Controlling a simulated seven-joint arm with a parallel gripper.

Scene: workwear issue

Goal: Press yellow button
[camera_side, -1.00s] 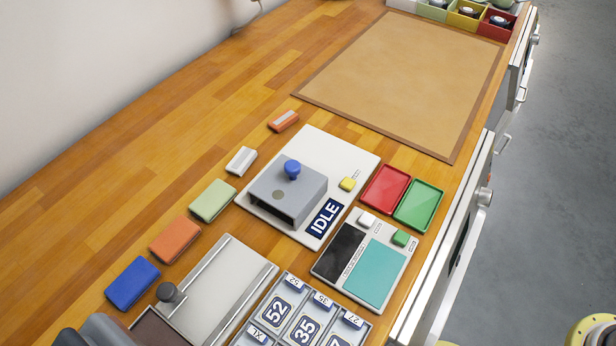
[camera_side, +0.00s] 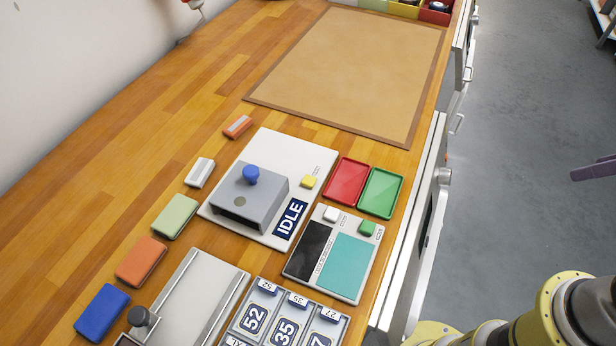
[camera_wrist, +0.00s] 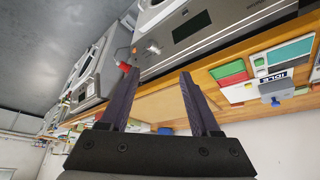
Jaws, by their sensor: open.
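The yellow button (camera_side: 309,181) sits on the white panel (camera_side: 267,153), up and right of the IDLE label (camera_side: 290,217). A grey box with a blue knob (camera_side: 251,174) stands on the same panel. My gripper (camera_wrist: 158,73) is open and empty in the wrist view, with its two dark purple fingers spread apart. The wrist view is tilted; the IDLE label (camera_wrist: 277,76) shows at its right, and I cannot make out the button clearly there. In the side view a purple finger shows at the right edge, over the floor and well away from the button.
Red (camera_side: 346,181) and green (camera_side: 380,193) trays lie right of the panel. A black-and-teal panel (camera_side: 346,262) with white and green buttons is below them. Number plates (camera_side: 284,325) stand in front. Several coloured blocks line the left. A tan mat (camera_side: 350,70) lies bare behind.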

